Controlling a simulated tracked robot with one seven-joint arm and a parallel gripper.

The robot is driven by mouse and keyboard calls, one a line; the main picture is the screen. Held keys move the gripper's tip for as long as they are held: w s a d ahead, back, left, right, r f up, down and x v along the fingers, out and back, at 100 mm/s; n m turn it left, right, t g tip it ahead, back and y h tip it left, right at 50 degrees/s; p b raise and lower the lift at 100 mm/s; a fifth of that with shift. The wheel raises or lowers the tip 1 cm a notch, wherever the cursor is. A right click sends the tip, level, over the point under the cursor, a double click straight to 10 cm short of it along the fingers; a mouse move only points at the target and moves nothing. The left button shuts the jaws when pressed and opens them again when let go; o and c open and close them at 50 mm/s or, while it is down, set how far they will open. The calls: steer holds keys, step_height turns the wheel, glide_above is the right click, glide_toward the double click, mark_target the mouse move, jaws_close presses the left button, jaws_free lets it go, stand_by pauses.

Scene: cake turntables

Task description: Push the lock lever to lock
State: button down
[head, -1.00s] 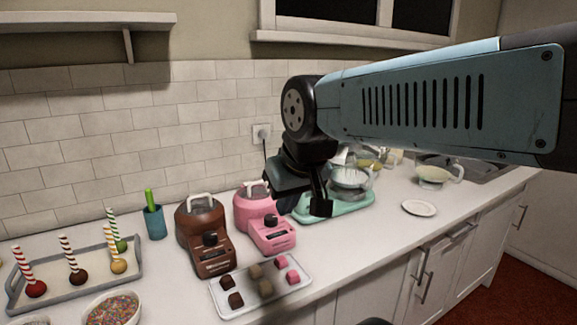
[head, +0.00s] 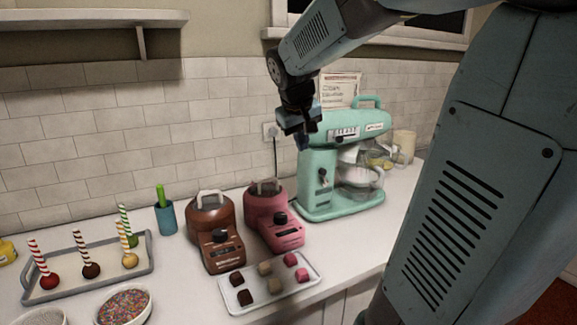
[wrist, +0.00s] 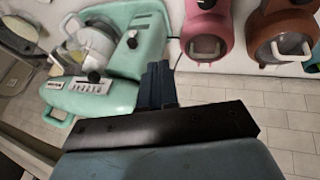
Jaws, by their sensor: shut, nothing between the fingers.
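The mint-green stand mixer (head: 318,160) stands on the counter with its head level over a bowl. A small black-knobbed lever (head: 323,173), which looks like the lock lever, is on the side of its column. Two dark knobs show on the mixer in the wrist view, one on the column side (wrist: 132,40) and one near the head (wrist: 93,76). I cannot tell whether the lever is locked. My gripper (head: 303,142) is shut and empty, pointing down at the left rear of the mixer head. Its blue fingers (wrist: 158,82) are beside the mixer in the wrist view, apart from the lever.
A pink melter (head: 268,212) and a brown melter (head: 212,225) stand left of the mixer. A tray of cubes (head: 290,300) lies in front. A cake-pop tray (head: 150,255) and sprinkle bowl (head: 125,307) are further left. A tiled wall (head: 220,110) is behind.

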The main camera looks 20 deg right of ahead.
steer(key=w+d, duration=0.1)
steer(key=w, duration=0.1)
steer(key=shift+w+d, duration=0.3)
steer(key=shift+d, duration=0.1)
glide_toward(325, 178)
step_height(325, 178, down, 3)
steer(key=w+a, duration=0.2)
steer(key=shift+d, duration=0.45)
